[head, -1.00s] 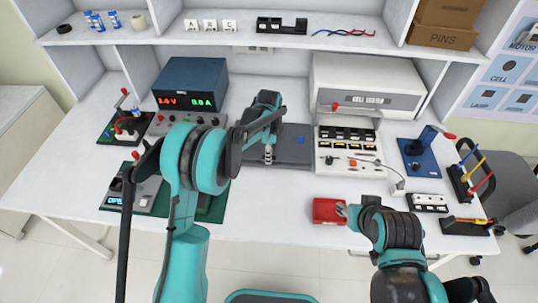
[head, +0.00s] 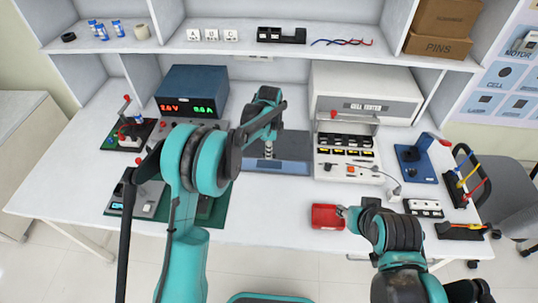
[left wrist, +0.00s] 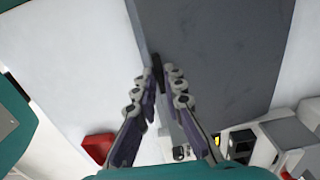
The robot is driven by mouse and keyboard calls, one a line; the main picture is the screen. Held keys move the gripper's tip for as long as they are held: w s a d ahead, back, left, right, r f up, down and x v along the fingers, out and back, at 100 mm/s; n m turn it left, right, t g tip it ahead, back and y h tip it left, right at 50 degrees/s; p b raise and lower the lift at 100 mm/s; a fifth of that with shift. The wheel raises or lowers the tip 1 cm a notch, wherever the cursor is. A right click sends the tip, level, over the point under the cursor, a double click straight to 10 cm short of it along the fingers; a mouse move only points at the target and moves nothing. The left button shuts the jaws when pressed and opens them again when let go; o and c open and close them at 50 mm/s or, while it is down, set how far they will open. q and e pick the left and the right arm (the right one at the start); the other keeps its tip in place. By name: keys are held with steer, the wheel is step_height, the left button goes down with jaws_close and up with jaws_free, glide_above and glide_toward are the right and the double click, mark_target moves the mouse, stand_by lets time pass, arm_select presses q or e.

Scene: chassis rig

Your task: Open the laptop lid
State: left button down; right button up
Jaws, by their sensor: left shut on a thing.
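The laptop (head: 298,147) is a dark grey slab in the middle of the table. Its lid is tilted up a little, and a bluish strip of the base (head: 290,167) shows along the near side. My left gripper (head: 268,151) is at the lid's near edge, shut on the lid. In the left wrist view the lid (left wrist: 215,45) is a wide grey surface, its edge between the fingertips (left wrist: 158,80). My right gripper (head: 342,211) is beside a red box (head: 326,217) at the table's front; its fingers are too small to read.
A white cell tester (head: 365,95) and battery tray (head: 347,160) stand close on the right. A shelf (head: 330,48) runs above the back. The table in front of the laptop is clear.

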arm_select(q)
steer(key=w+r+p, duration=0.1)
steer(key=r, duration=0.1)
steer(key=w+r+p, duration=0.1)
steer(key=r, duration=0.1)
steer(key=w+r+p, duration=0.1)
steer(key=shift+w+r, duration=0.15)
steer(key=shift+r, duration=0.25)
steer(key=shift+w+a+r+p, duration=0.1)
steer(key=shift+w+r+p, duration=0.55)
steer(key=shift+r+p, duration=0.05)
steer(key=c, duration=1.7)
jaws_free()
steer(key=shift+w+f, duration=0.1)
steer(key=shift+o, duration=0.3)
steer(key=shift+w+f, duration=0.25)
steer(key=shift+w, duration=0.15)
steer(key=shift+s+r, duration=0.15)
steer(key=shift+s, duration=0.05)
step_height(320, 180, up, 12)
